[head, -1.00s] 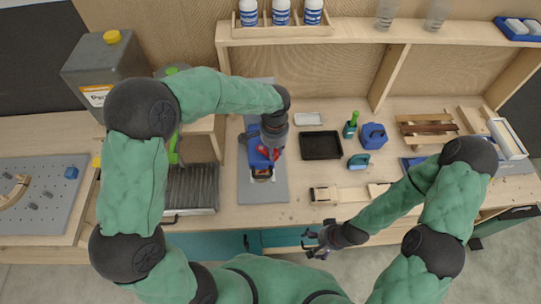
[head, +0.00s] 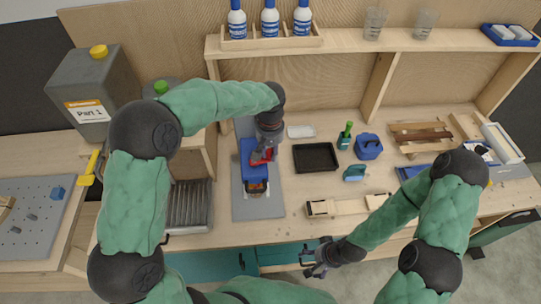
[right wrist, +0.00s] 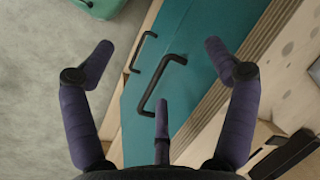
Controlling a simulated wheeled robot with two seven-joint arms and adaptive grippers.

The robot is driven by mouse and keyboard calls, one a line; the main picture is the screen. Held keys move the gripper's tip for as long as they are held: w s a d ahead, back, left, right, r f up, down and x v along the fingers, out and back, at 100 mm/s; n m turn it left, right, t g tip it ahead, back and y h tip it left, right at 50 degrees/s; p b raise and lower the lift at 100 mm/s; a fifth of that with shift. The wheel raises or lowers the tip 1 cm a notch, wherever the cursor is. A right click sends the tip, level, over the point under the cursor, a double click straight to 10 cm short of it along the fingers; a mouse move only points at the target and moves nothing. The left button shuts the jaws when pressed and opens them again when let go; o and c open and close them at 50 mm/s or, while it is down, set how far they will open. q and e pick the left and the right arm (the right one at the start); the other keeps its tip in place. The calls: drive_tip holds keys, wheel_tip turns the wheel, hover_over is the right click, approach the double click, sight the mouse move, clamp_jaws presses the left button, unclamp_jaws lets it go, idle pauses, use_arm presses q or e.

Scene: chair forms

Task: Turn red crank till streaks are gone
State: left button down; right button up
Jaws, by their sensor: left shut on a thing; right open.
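A blue machine (head: 254,174) stands on a grey mat (head: 258,207) on the bench, with a dark round vessel (head: 256,187) at its front. The red crank (head: 262,156) shows at the machine's right side, partly hidden by my left gripper (head: 264,153). My left gripper reaches down from above and is shut on the red crank. Whether streaks show in the vessel is too small to tell. My right gripper (head: 318,257) is open and empty in front of the bench; its spread fingers show in the right wrist view (right wrist: 160,85).
A black tray (head: 316,157), a green bottle (head: 345,135) and a blue container (head: 369,146) stand right of the machine. A ridged grey panel (head: 189,205) lies left of it. Teal drawers with black handles (right wrist: 165,82) are below the bench edge, near my right gripper.

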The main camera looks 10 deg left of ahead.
use_arm(q)
drive_tip(key=shift+w+a+n, duration=0.25)
drive_tip(key=shift+w+n, duration=0.15)
drive_tip(key=shift+n, duration=0.5)
drive_tip(key=c, duration=1)
unclamp_jaws()
drive_tip(key=shift+r, duration=0.1)
wheel_tip(320, 180, up, 12)
drive_tip(key=shift+f, duration=0.1)
